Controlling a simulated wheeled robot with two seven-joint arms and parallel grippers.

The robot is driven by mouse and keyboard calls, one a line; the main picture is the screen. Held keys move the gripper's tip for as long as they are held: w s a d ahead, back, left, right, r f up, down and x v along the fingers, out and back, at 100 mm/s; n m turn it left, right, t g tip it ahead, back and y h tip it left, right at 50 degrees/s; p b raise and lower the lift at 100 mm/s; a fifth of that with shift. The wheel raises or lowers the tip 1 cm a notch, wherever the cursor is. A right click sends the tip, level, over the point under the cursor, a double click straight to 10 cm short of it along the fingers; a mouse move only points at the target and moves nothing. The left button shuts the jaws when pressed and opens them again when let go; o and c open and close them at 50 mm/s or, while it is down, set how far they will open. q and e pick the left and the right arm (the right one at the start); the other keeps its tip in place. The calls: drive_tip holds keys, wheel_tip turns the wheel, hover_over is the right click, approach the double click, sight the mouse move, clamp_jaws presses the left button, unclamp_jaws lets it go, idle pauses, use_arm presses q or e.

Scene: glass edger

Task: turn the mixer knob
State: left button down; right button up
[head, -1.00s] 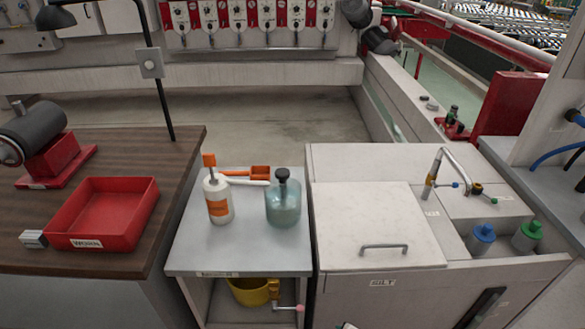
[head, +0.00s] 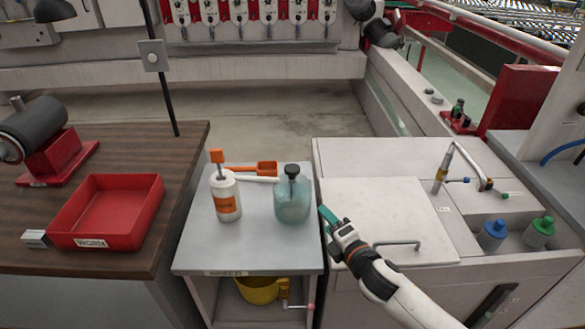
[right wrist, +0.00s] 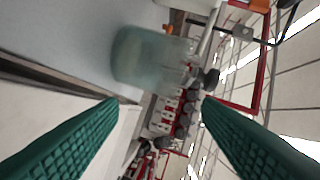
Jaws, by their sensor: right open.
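My right gripper (head: 330,221), with green finger pads, is open and empty above the left edge of the white cabinet. In the right wrist view my right gripper (right wrist: 160,101) has its fingers wide apart with nothing between them. A curved metal tap (head: 457,163) stands on the cabinet's back right, with small blue and green ends; my gripper is well to its left. A yellow pail-like vessel (head: 256,291) with a side crank (head: 285,290) and a pink end sits on the shelf below the small table, partly hidden. I cannot tell which part is the mixer knob. My left gripper is out of view.
A teal bottle (head: 292,201), a white dispenser (head: 226,200) and an orange-ended tool (head: 262,168) crowd the small table. The cabinet lid (head: 372,208) has a raised handle (head: 398,244). Blue-capped (head: 493,236) and green-capped (head: 539,233) bottles sit in the right recess.

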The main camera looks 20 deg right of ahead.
sight(298, 171)
drive_tip(key=w+d+r+n+g+y, duration=0.1)
drive_tip(key=w+r+n+y, duration=0.3)
drive_tip(key=n, duration=0.7)
drive_tip(key=w+d+r+n+g+y, duration=0.1)
drive_tip(key=w+d+r+n+y, duration=0.3)
drive_tip(key=n, duration=0.6)
drive_tip(key=shift+y, duration=0.7)
drive_tip(key=w+a+p, duration=0.1)
drive_tip(key=w+a, duration=0.1)
drive_tip(key=a, duration=0.1)
drive_tip(key=w+a+p, duration=0.1)
drive_tip(key=w+a, duration=0.1)
drive_tip(key=a, duration=0.1)
drive_tip(key=w+a+f+p, duration=0.1)
drive_tip(key=w+a, duration=0.1)
drive_tip(key=a, duration=0.1)
drive_tip(key=shift+w+a+f, duration=0.1)
drive_tip(key=shift+w+a, duration=0.05)
drive_tip(key=shift+w, duration=0.2)
drive_tip(key=shift+w+a+f, duration=0.1)
drive_tip(key=shift+w+a, duration=0.15)
drive_tip(key=shift+c, duration=0.2)
drive_tip(key=c, duration=0.9)
